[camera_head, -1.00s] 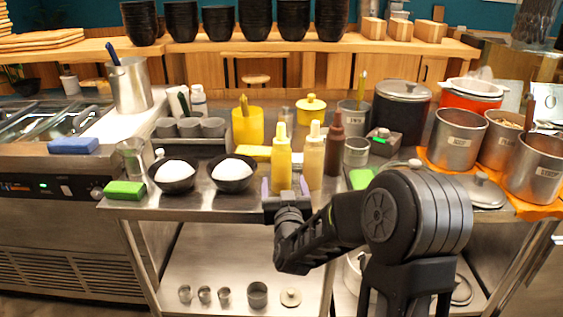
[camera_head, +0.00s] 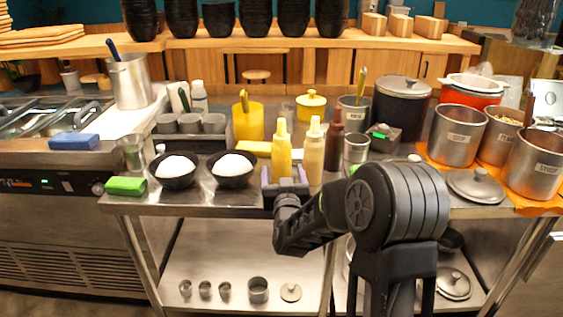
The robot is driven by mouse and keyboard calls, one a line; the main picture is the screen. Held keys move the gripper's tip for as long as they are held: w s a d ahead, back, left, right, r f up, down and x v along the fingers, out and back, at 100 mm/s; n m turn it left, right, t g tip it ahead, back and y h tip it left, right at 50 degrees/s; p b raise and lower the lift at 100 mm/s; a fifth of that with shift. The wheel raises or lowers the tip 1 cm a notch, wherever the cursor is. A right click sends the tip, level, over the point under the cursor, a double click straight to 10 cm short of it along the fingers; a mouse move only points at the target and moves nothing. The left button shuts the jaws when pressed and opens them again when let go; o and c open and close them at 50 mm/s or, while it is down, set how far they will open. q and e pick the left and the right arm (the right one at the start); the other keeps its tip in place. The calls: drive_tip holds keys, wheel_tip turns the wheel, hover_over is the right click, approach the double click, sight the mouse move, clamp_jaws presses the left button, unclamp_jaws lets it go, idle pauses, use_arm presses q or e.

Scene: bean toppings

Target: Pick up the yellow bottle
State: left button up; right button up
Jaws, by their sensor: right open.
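The yellow bottle (camera_head: 282,153) stands upright on the steel counter, the leftmost of a group of squeeze bottles. A cream bottle (camera_head: 314,155) stands just right of it, and a dark brown bottle (camera_head: 334,147) is behind that. My right gripper (camera_head: 285,180) is at the counter's front edge, at the foot of the yellow bottle. Its jaws are open, with pale purple fingertips on either side of the bottle's lower part. The gripper hides the bottle's base, so I cannot tell whether the fingers touch it. My left gripper is not in view.
Two black bowls with white contents (camera_head: 233,168) stand left of the bottle. A green sponge (camera_head: 126,186) lies near the left corner. Steel pots (camera_head: 459,136) and a lid (camera_head: 476,186) are at the right. A yellow container (camera_head: 248,122) stands behind.

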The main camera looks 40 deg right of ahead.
sight(281, 163)
drive_tip(key=x, duration=0.4)
drive_tip(key=shift+w+d+r+p, duration=0.1)
drive_tip(key=shift+w+d+p, duration=0.05)
drive_tip(key=shift+w+p, duration=0.15)
drive_tip(key=shift+s, duration=0.1)
drive_tip(key=shift+c, duration=0.5)
drive_tip(key=c, duration=0.9)
